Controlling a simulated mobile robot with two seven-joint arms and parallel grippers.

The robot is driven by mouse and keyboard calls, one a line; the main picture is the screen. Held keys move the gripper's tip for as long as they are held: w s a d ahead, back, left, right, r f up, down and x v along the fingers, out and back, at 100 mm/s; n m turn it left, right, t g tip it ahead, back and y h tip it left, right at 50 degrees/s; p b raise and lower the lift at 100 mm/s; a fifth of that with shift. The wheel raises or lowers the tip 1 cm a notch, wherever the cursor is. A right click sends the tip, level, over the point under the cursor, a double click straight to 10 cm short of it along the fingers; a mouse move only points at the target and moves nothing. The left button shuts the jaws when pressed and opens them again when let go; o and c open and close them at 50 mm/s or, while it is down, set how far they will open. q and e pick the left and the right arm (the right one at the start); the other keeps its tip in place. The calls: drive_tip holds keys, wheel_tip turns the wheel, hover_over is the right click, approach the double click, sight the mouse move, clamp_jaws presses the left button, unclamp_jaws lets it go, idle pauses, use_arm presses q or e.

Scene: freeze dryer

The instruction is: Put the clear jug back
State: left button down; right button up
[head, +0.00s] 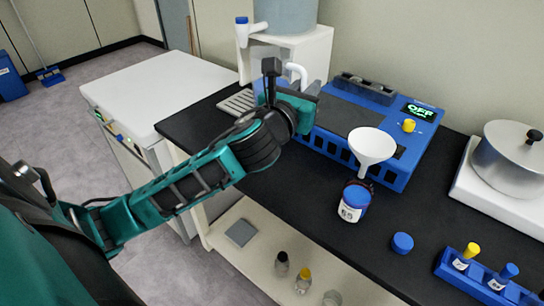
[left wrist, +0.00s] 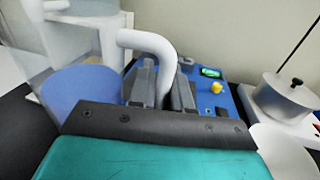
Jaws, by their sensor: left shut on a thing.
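The clear jug has a white curved handle (head: 297,72), which also shows in the left wrist view (left wrist: 150,42). My left gripper (head: 298,97) is shut on this handle. In the left wrist view, the two dark fingers (left wrist: 163,88) stand on either side of the handle. The jug's see-through body (left wrist: 75,95) is at the left there, with blue in its lower part. In the head view my wrist hides most of the body, beside the water dispenser (head: 315,48). I cannot tell whether the jug's base touches anything. My right gripper is not in view.
A slatted drip tray (head: 236,103) lies below the dispenser tap (head: 243,32). The blue machine (head: 405,165) reads OFF.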

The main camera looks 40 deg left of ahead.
use_arm(q)
drive_tip(key=f+b, duration=0.2)
drive_tip(key=f, duration=0.3)
drive_tip(key=w+f+b, duration=0.1)
drive_tip(key=f+b, duration=0.2)
drive_tip(key=f, duration=0.3)
drive_tip(key=a+f+b, duration=0.1)
drive_tip(key=f+b, duration=0.1)
drive_tip(key=f, duration=0.3)
drive_tip(key=shift+w+f, duration=0.15)
drive_tip(key=shift+f+b, duration=0.3)
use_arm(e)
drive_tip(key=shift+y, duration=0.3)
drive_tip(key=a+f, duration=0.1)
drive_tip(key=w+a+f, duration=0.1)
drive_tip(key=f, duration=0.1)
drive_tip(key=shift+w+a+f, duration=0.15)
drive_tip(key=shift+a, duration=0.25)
